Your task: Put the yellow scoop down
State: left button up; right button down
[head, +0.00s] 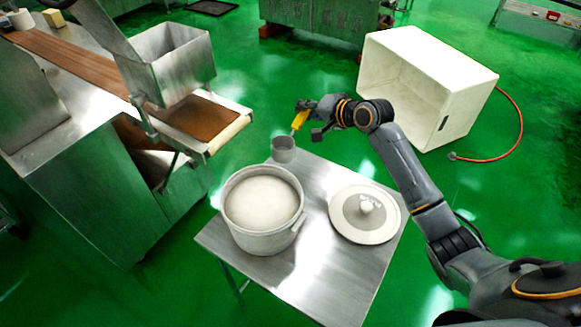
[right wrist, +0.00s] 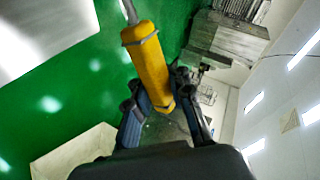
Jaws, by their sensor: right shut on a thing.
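The yellow scoop (head: 301,120) has a yellow handle and a thin metal rod that runs down to a grey metal cup (head: 283,149) at the far edge of the steel table (head: 330,284). I cannot tell whether the cup touches the table. My right gripper (head: 308,113) is shut on the yellow handle. In the right wrist view the handle (right wrist: 148,62) lies between the fingers, with the rod pointing up out of the picture. My left gripper is not in view.
A large pot (head: 255,243) with pale contents and a round lid (head: 365,214) stand on the table. The front of the table is clear. A machine with a hopper (head: 172,65) and belt is at left. A white crate (head: 465,97) and red hose (head: 512,150) lie behind.

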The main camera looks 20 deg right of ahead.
notch_tip(320, 180, down, 9)
jog(key=shift+r+b, duration=0.2)
jog(key=shift+b, duration=0.65)
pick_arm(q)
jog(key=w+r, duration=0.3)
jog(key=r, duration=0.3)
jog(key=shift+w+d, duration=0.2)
pick_arm(e)
jog(key=shift+r, duration=0.1)
jog(key=c, duration=1.2)
grip_release()
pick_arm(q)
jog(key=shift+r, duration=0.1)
pick_arm(e)
jog(key=shift+s, duration=0.3)
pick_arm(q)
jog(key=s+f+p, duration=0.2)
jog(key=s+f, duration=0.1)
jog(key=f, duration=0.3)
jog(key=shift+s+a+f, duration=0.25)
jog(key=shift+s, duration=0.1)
pick_arm(e)
jog(key=v, duration=1.1)
jog(key=shift+s+d+r, duration=0.15)
jog(key=shift+d, duration=0.05)
